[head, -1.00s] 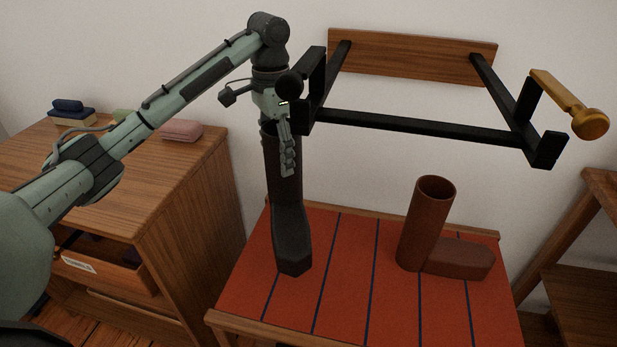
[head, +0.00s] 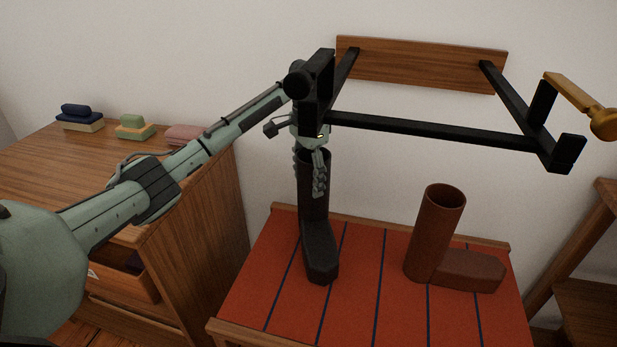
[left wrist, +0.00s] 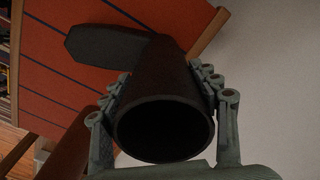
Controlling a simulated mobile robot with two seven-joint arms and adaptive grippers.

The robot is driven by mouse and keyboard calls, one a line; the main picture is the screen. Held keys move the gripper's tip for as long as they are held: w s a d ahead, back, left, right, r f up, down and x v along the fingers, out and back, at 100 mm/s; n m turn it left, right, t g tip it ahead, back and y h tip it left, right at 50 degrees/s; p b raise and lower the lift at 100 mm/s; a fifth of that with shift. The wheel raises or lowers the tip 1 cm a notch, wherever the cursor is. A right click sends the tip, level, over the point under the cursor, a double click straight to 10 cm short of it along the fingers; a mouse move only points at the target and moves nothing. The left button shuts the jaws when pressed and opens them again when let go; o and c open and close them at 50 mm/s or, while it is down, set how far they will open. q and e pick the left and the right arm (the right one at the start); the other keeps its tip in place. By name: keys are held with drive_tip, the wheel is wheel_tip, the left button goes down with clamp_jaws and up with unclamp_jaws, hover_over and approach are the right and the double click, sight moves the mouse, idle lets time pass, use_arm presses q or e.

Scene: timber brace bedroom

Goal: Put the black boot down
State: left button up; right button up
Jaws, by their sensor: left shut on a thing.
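The black boot (head: 318,250) is upright over the left part of the red striped bench top (head: 380,300), toe toward the front. I cannot tell whether its sole touches the surface. My left gripper (head: 318,170) is shut on the top of its shaft. In the left wrist view the boot's round opening (left wrist: 163,128) faces the camera, with the left gripper's fingers (left wrist: 165,95) on both sides of the shaft. A brown boot (head: 437,235) stands upright on the right part of the bench, apart from the black one. My right gripper is not in view.
A black wall frame (head: 430,125) with a wooden back board (head: 420,65) and a golden peg (head: 585,105) hangs above the bench. A wooden dresser (head: 200,205) with an open drawer (head: 125,275) stands at left. Bare bench top lies between the boots.

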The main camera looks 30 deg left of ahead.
use_arm(q)
drive_tip(key=o, duration=1.9)
drive_tip(key=shift+f, duration=0.1)
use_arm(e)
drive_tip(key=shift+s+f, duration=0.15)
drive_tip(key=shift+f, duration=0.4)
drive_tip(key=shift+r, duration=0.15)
use_arm(q)
wheel_tip(320, 180, up, 6)
drive_tip(key=shift+r+p, duration=0.25)
drive_tip(key=shift+p, duration=0.05)
wheel_tip(320, 180, up, 6)
drive_tip(key=shift+f+p, duration=0.1)
drive_tip(key=shift+p, duration=0.8)
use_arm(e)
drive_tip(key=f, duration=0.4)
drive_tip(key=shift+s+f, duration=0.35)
